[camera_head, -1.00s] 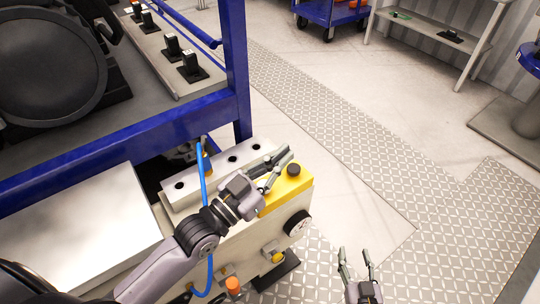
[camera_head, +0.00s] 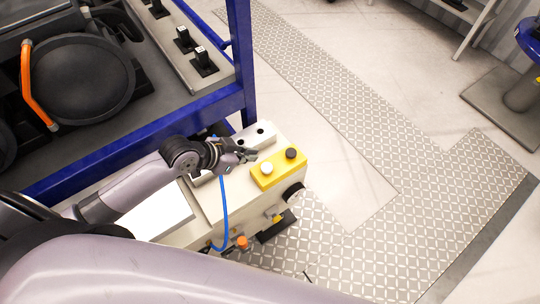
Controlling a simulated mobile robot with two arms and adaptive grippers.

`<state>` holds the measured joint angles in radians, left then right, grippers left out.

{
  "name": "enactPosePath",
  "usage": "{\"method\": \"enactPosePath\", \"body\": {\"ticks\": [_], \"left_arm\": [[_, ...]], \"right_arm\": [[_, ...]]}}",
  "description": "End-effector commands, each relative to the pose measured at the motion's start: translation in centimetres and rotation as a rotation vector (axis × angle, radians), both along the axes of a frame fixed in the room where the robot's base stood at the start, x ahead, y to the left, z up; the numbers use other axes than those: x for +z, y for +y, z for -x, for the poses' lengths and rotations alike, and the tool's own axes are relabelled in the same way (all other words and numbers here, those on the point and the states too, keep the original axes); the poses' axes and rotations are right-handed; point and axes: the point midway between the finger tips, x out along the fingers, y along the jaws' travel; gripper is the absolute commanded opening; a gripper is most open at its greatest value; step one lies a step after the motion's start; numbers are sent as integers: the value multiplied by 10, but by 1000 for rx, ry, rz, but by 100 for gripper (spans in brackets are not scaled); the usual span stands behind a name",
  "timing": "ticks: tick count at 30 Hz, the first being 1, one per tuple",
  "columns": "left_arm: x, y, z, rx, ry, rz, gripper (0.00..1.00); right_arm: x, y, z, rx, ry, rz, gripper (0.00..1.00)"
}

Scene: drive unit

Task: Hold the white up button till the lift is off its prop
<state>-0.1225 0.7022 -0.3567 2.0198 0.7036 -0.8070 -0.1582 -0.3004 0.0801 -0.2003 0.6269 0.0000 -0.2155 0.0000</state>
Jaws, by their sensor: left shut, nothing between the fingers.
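The white up button (camera_head: 267,168) sits on the left of a yellow control box (camera_head: 279,176), with a black button (camera_head: 291,153) to its right. My left gripper (camera_head: 252,155) is shut and empty, just up and left of the white button. Its fingertips look close to the yellow box but apart from the button. Whether they touch the box is hard to tell. The blue-framed lift (camera_head: 130,140) stands at the upper left and carries dark machinery. I cannot make out its prop. My right gripper does not show clearly; one of my arm links fills the bottom.
The yellow box sits on a pale cabinet with a dark round knob (camera_head: 293,192), an orange knob (camera_head: 242,242) and a blue hose (camera_head: 225,208). Free floor and tread plate (camera_head: 440,225) lie to the right. A blue-topped stand (camera_head: 530,40) is at the right edge.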

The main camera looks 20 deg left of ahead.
Motion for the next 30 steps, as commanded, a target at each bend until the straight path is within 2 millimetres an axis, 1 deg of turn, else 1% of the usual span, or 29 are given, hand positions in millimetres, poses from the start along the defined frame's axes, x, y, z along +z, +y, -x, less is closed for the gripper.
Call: {"method": "enactPosePath", "body": {"ticks": [3, 11, 15, 19, 30], "left_arm": [[0, 2, 1, -2, 11, -6, 0], [-1, 1, 1, -1, 9, -5, 0], [-5, -2, -3, 0, 9, -3, 0], [-17, -11, -14, 1, 7, -1, 0], [-70, -43, -55, 0, 8, -3, 0]], "right_arm": [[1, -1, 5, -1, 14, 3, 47], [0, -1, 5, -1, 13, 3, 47], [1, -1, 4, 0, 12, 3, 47], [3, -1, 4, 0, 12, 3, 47], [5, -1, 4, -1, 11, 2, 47]]}}
